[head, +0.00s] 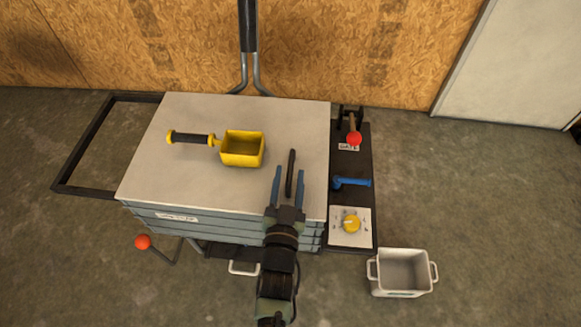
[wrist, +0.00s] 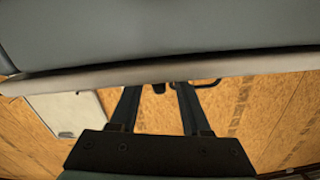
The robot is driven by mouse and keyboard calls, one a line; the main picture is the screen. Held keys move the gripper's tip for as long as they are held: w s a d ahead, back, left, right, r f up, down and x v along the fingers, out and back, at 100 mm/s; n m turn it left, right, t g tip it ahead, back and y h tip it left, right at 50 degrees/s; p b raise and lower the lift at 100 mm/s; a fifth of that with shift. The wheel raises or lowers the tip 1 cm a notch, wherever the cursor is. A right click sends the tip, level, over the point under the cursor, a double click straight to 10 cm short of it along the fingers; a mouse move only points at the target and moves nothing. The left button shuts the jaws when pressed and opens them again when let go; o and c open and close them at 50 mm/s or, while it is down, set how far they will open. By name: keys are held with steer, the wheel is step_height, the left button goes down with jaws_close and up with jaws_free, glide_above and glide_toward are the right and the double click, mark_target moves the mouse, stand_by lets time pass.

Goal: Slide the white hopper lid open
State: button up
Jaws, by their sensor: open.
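The white hopper lid (head: 190,180) lies flat and covers the whole visible top of the hopper (head: 225,226). A dark bar handle (head: 291,160) stands near its right side. My gripper (head: 288,172) is open at the lid's front right, its two blue-grey fingers pointing towards the back. In the head view the handle appears in line with the gap between the fingers; whether they touch it is unclear. In the wrist view the open fingers (wrist: 156,88) reach towards a pale edge, with a small dark piece between their tips.
A yellow scoop (head: 243,149) with a dark grip lies on the lid. A side panel carries a red-knobbed lever (head: 354,138), a blue handle (head: 352,183) and a yellow dial (head: 351,223). A white bin (head: 401,273) stands on the floor at right. A red-knobbed rod (head: 143,241) sticks out at left.

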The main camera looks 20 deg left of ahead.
mark_target(293, 151)
steer(key=shift+x, duration=1.55)
jaws_close()
